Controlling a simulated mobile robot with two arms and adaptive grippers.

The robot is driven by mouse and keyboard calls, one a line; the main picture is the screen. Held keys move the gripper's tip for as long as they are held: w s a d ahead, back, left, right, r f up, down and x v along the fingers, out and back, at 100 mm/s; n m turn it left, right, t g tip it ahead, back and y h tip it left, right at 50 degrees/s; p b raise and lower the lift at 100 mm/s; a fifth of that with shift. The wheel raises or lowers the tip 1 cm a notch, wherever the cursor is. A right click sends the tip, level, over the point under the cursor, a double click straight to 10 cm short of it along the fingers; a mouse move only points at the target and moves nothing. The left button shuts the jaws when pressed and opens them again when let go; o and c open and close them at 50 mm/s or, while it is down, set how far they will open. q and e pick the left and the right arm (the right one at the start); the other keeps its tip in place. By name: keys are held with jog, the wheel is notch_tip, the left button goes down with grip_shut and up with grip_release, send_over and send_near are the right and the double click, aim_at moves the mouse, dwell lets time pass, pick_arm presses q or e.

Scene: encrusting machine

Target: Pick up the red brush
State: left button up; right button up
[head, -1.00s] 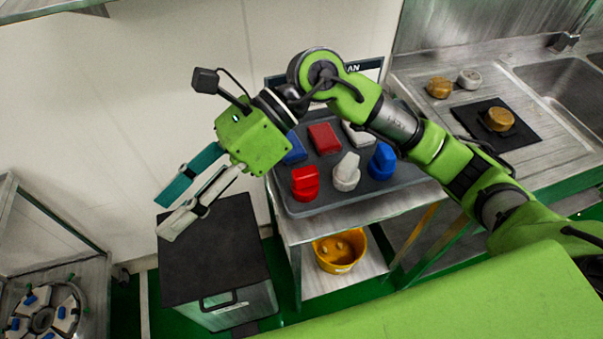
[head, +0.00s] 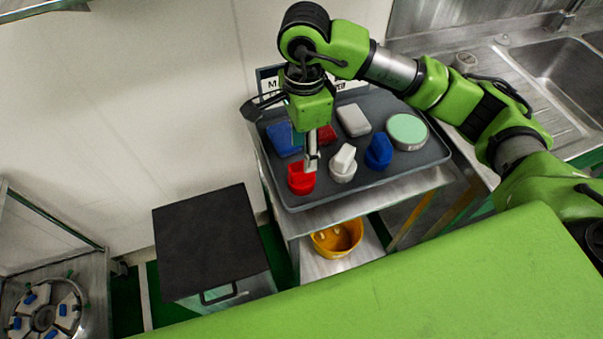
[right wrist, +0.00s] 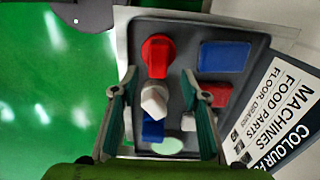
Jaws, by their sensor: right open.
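The red brush (head: 300,181), with a round base and a raised grip, stands at the front left corner of the grey tray (head: 322,202). My right gripper (head: 311,166) points down just above or beside it and partly covers it in the head view. In the right wrist view the red brush (right wrist: 158,57) lies beyond the fingertips, slightly up the picture. The right gripper (right wrist: 159,80) is open, with nothing held between its fingers. The white brush (right wrist: 153,99) shows between the fingers, below the red one. My left gripper is not in view.
Beside the red brush stand the white brush (head: 342,170) and a blue brush (head: 379,153). Behind are a blue block (head: 283,140), a partly hidden red block (head: 327,134), a white block (head: 353,120) and a green-topped round item (head: 407,130). A yellow bucket (head: 322,244) sits below.

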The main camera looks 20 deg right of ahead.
aim_at(302, 166)
jog(key=shift+f, duration=0.6)
jog(key=shift+s+a+f+p, duration=0.1)
jog(key=shift+f+p, duration=0.25)
jog(key=shift+p, duration=0.1)
jog(key=f+p, duration=0.1)
jog(key=f, duration=0.2)
jog(key=shift+s+a+f+p, duration=0.1)
jog(key=shift+a+f+p, duration=0.15)
jog(key=shift+p, duration=0.15)
jog(key=shift+f, duration=0.55)
grip_shut()
